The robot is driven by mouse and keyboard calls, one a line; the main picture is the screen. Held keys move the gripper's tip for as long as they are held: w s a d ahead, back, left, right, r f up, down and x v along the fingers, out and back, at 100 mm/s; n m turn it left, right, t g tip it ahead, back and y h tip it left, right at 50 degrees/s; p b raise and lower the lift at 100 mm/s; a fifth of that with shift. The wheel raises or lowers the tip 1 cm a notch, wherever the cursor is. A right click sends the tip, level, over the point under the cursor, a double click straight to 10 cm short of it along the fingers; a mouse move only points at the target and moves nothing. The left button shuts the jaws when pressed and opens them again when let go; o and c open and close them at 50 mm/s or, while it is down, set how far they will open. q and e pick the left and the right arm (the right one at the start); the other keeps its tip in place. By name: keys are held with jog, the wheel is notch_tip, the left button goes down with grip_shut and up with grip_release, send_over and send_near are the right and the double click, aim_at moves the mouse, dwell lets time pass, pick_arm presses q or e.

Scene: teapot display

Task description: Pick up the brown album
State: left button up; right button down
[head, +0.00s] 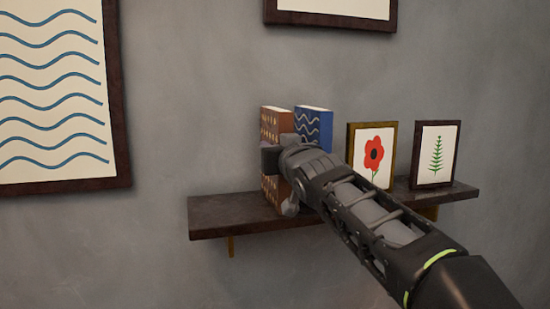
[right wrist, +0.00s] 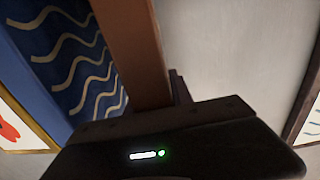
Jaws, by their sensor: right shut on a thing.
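The brown album (head: 271,189) stands upright on the dark wall shelf, at the left of the blue album, in the head view. Its brown spine (right wrist: 131,45) also shows in the right wrist view, running down into my gripper. My right gripper (head: 278,158) is shut on the brown album around its spine and hides its middle. The blue album (head: 318,122) with wavy lines stands close beside it, and it also shows in the right wrist view (right wrist: 70,60). My left gripper is not in view.
The shelf (head: 225,213) has bare room at its left end. A framed red flower picture (head: 372,150) and a framed fern picture (head: 436,150) stand to the right of the albums. A large wave picture (head: 50,100) hangs on the wall at the left.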

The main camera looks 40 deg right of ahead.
jog(key=shift+r, duration=0.1)
dwell(0.4)
jog(key=shift+r, duration=0.1)
notch_tip(320, 180, up, 7)
jog(key=shift+s+f+b, duration=0.15)
jog(key=shift+f+b, duration=0.05)
jog(key=shift+b, duration=0.1)
jog(key=b+v, duration=0.4)
jog(key=v, duration=0.5)
jog(key=shift+a+f+b, duration=0.15)
jog(key=shift+b, duration=0.2)
jog(key=b, duration=0.3)
send_near(286, 121)
jog(key=v, duration=0.2)
jog(key=shift+s+a+r, duration=0.1)
jog(key=shift+s+r, duration=0.15)
jog(key=shift+s, duration=0.05)
